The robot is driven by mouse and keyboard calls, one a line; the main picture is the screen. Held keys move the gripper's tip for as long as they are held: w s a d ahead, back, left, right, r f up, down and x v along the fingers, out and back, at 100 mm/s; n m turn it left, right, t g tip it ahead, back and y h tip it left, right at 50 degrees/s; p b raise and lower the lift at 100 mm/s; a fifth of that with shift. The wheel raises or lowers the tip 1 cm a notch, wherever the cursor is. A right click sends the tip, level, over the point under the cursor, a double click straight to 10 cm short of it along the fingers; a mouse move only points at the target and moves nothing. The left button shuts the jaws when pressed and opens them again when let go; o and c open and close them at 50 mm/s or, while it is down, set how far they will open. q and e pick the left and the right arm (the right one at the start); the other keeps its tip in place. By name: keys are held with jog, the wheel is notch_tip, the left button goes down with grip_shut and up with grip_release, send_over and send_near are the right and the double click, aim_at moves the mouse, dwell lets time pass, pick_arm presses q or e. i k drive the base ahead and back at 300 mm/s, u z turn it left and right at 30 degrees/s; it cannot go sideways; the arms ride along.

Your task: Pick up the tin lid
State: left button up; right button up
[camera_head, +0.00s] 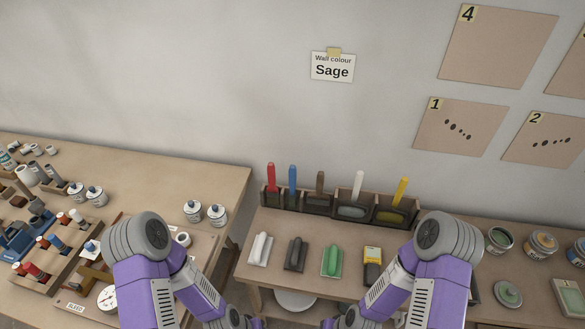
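A round grey lid with a green centre (508,293) lies flat on the right-hand table, in front of the open paint tins, and looks like the tin lid. My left gripper (258,323) shows only partly at the bottom edge, left of centre. My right gripper (328,323) also shows only partly at the bottom edge, well to the left of the lid. Neither gripper touches the lid. Their fingertips are cut off or too small to read.
Open paint tins (499,240) stand behind the lid, and a green-topped block (568,297) lies to its right. Trowel-like tools (332,261) and a yellow-and-black device (372,265) lie at the middle of the table. A dark divided rack (317,205) stands against the wall.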

aim_at(508, 295)
jog(key=z, duration=1.8)
